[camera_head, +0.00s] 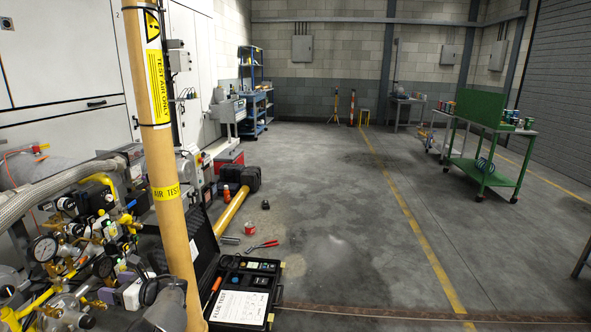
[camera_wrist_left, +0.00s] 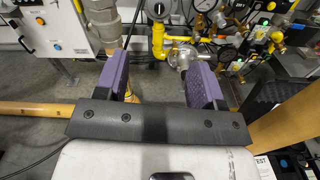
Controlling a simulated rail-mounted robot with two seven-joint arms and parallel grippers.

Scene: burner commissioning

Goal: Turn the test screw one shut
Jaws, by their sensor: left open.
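The test screw one cannot be told apart among the crowded small fittings. The valve train (camera_head: 85,225) fills the left of the head view, with yellow pipes, brass fittings and dial gauges. Its yellow pipework (camera_wrist_left: 178,40) also shows beyond my fingers in the left wrist view. My left gripper (camera_wrist_left: 160,82) is open, with two purple-padded fingers apart and nothing between them. In the head view the left gripper (camera_head: 135,291) is low at the left, in front of the valve train, partly lost among the fittings. My right gripper is not in view.
A tan upright pipe (camera_head: 166,170) with yellow air-test labels stands close to the valve train. An open black case (camera_head: 238,291) with a paper sheet lies on the floor beside it. Red pliers (camera_head: 262,245) lie beyond.

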